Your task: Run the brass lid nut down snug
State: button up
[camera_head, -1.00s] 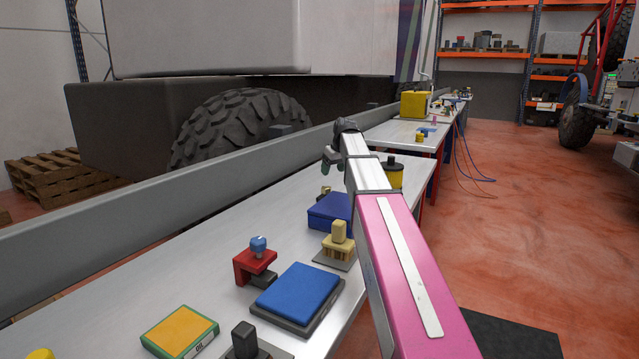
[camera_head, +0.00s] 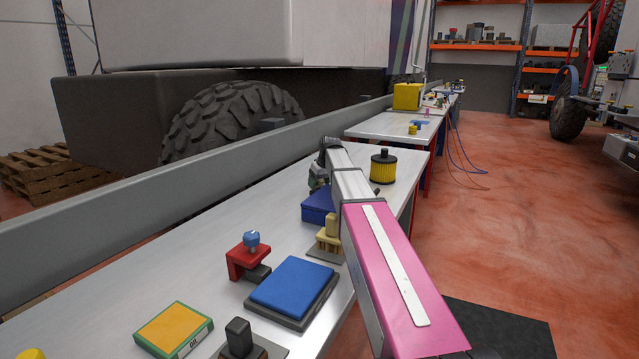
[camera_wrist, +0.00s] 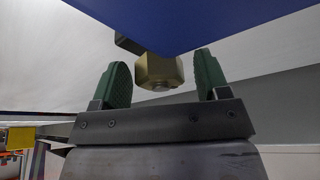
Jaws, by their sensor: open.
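The brass lid nut (camera_wrist: 159,71) is a hexagonal piece in the wrist view, beside the edge of a blue surface (camera_wrist: 195,20). My gripper (camera_wrist: 161,78) has two green fingers, standing apart on either side of the nut, with visible gaps between them and it. I cannot tell how deep the nut sits between the fingers. In the head view, my gripper (camera_head: 317,180) is small and partly hidden by my arm, over the far side of a blue box (camera_head: 317,208) on the bench. The nut cannot be made out there.
A yellow-and-black cylinder (camera_head: 383,167) stands right of my arm. A brass-coloured block on a plate (camera_head: 327,234), a red clamp-like part (camera_head: 245,260), a blue pad (camera_head: 292,288) and a green-and-yellow box (camera_head: 173,328) lie nearer. A long grey rail (camera_head: 120,238) runs behind the bench.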

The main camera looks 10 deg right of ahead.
jog(key=shift+c, duration=0.4)
jog(key=c, duration=0.9)
jog(key=shift+o, duration=0.2)
jog(key=shift+m, duration=0.4)
jog(key=m+h, duration=0.1)
jog(key=m, duration=0.1)
jog(key=m+h, duration=0.1)
jog(key=m, duration=0.1)
jog(key=shift+m+t, duration=0.3)
jog(key=m+h, duration=0.1)
jog(key=m, duration=0.1)
jog(key=m+h, duration=0.1)
jog(key=m, duration=0.2)
jog(key=shift+w, duration=0.1)
jog(key=m+g+h, duration=0.1)
jog(key=m, duration=0.4)
jog(key=shift+m+g+h, duration=0.4)
jog(key=m+g, duration=0.1)
jog(key=m, duration=0.1)
jog(key=m+g, duration=0.1)
jog(key=m, duration=0.2)
jog(key=shift+r+h, duration=0.1)
jog(key=shift+h, duration=0.3)
jog(key=shift+m, duration=0.3)
